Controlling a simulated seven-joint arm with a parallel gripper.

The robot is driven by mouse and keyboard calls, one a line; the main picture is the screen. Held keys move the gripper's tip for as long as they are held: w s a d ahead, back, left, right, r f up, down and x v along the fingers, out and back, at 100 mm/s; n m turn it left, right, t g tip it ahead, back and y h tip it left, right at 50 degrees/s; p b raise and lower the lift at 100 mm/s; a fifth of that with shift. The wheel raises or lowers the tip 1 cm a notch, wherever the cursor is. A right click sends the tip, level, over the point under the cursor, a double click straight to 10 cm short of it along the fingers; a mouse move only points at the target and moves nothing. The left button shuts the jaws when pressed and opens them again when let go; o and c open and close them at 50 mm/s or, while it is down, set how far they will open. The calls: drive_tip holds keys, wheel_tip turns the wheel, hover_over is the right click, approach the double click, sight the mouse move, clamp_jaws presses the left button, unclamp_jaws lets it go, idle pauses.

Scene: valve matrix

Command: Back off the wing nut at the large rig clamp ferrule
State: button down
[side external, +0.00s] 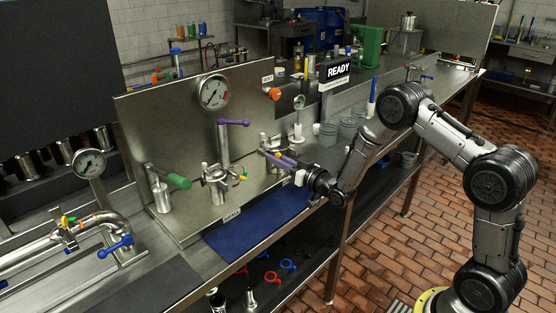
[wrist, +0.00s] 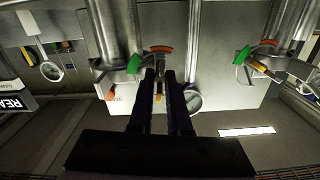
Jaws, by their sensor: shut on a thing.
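In the wrist view, a steel clamp with a green tab and an orange-red band (wrist: 160,48) sits on a pipe at top centre. My gripper (wrist: 161,74) reaches up to it, its two dark fingers close together. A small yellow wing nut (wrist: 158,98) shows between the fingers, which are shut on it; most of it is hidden. In the side external view, my gripper (side external: 264,152) points left from the arm at the fittings near the steel panel's right side. The clamp there is too small and covered to make out. I cannot tell which clamp is the large rig one.
A second clamp with a green tab (wrist: 243,55) stands at right in the wrist view. A fitting with a yellow part (side external: 216,184), a green-handled valve (side external: 178,181) and a purple-handled valve (side external: 232,122) stand left of my gripper. A blue mat (side external: 250,232) lies clear below.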

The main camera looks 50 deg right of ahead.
drive_tip(key=c, duration=1)
unclamp_jaws()
